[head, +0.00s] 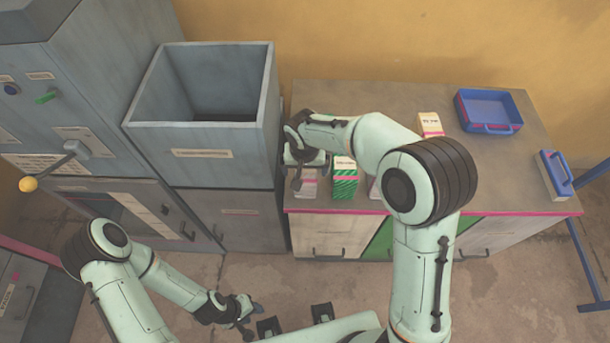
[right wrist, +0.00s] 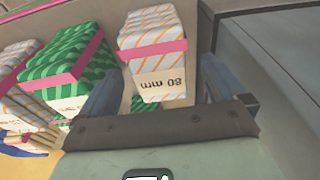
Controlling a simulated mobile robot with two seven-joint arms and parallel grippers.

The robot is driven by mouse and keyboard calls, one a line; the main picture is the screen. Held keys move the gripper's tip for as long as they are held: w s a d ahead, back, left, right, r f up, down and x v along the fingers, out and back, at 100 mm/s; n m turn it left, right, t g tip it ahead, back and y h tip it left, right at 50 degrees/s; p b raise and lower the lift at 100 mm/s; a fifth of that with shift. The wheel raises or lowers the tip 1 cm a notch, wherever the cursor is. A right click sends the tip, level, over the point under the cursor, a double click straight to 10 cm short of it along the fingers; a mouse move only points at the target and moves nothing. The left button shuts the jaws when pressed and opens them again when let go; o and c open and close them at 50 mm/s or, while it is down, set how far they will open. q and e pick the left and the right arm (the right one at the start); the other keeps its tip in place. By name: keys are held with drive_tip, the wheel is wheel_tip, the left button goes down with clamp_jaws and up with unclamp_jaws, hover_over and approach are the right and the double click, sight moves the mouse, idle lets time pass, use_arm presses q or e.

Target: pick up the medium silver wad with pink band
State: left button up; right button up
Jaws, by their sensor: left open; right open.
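A silver-white striped wad with a pink band (right wrist: 152,36) stands in the right wrist view, with an upside-down "80 mm" label on its pale lower part. It also shows in the head view (head: 308,190), partly hidden under my right gripper. My right gripper (head: 306,170) is open above the counter's left end. In the right wrist view its fingers (right wrist: 163,88) stand on either side of the wad's label end; contact cannot be told. Another striped wad with a pink band (right wrist: 18,75) is at the left of that view. My left gripper (head: 242,308) is open and empty, low over the floor.
A green striped wad (head: 345,182) stands close beside the labelled wad. A tall grey open bin (head: 205,150) borders the counter's left side.

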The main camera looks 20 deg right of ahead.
drive_tip(key=f, duration=0.3)
drive_tip(key=w+f, duration=0.1)
drive_tip(key=f, duration=0.1)
drive_tip(key=shift+d+f, duration=0.25)
drive_tip(key=shift+f, duration=0.05)
use_arm(q)
drive_tip(key=shift+w+r, duration=0.15)
drive_tip(key=shift+r, duration=0.1)
use_arm(e)
drive_tip(key=shift+s, duration=0.1)
drive_tip(key=shift+c, duration=0.3)
drive_tip(key=c, duration=1)
drive_tip(key=shift+c, duration=0.2)
drive_tip(key=shift+r, duration=0.15)
use_arm(q)
drive_tip(key=shift+w+r+p, duration=0.75)
drive_tip(key=shift+r+p, duration=0.2)
drive_tip(key=shift+r, duration=0.05)
use_arm(e)
wheel_tip(320, 180, up, 20)
